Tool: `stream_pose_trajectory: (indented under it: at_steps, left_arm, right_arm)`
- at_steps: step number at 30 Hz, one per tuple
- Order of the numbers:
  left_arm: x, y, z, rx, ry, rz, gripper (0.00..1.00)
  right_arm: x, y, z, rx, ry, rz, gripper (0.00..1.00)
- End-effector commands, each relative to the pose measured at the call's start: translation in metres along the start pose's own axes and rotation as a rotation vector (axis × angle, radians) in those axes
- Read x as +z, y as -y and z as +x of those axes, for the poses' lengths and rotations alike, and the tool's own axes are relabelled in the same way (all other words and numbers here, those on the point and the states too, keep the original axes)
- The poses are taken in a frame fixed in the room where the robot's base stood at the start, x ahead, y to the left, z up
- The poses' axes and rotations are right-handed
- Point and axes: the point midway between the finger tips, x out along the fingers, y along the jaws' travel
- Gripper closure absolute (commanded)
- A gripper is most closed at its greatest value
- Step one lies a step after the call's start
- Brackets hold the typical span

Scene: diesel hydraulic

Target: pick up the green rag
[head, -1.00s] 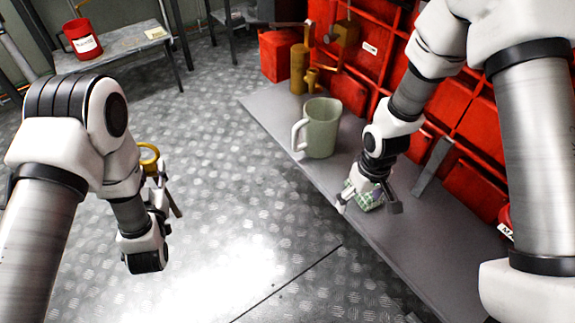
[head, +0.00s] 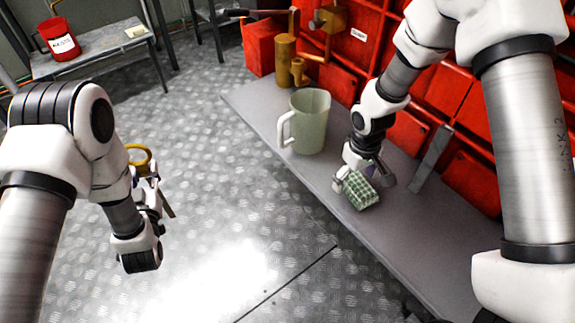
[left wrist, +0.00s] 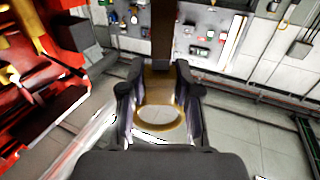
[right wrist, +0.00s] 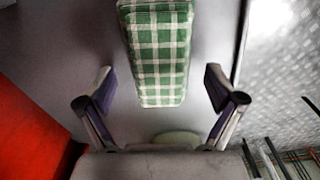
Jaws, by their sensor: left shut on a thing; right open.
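The green rag (head: 358,191) is a green-and-white checked, folded block lying on the grey bench. My right gripper (head: 363,180) is just above it on its mug side, fingers apart. In the right wrist view, the rag (right wrist: 158,55) lies beyond and between the open fingertips (right wrist: 158,82), with its near end close to them. I see no finger contact with it. My left gripper (head: 150,178) is over the floor, away from the bench, shut on a brass-yellow ringed part (head: 138,153). Its ring (left wrist: 158,118) also shows between the fingers in the left wrist view.
A pale green mug (head: 310,122) stands on the grey bench (head: 420,235), close to my right gripper. A brass fitting (head: 286,62) stands at the bench's far end. Red bins (head: 345,60) line its back. A red can (head: 60,40) sits on a side table. The floor between is clear.

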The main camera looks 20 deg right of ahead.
Motion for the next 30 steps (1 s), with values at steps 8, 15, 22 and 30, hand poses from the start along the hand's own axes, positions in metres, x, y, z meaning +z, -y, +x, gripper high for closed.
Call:
stream_pose_trajectory:
  at_steps: [8, 15, 22, 30]
  left_arm:
    - [0.000, 0.000, 0.000, 0.000, -0.001, 0.000, 1.00]
    - [0.000, 0.000, 0.000, 0.000, -0.001, 0.000, 1.00]
    - [0.000, 0.000, 0.000, 0.000, -0.001, 0.000, 1.00]
    - [-0.017, 0.000, 0.000, 0.000, -0.001, 0.000, 1.00]
  right_arm:
    - [0.000, 0.000, 0.003, 0.000, -0.001, 0.000, 0.25]
    - [0.000, 0.000, 0.003, 0.000, 0.000, 0.001, 0.73]
    - [0.000, 0.000, 0.003, -0.001, 0.000, 0.001, 0.73]
    - [0.000, 0.001, -0.013, 0.000, 0.000, 0.001, 0.73]
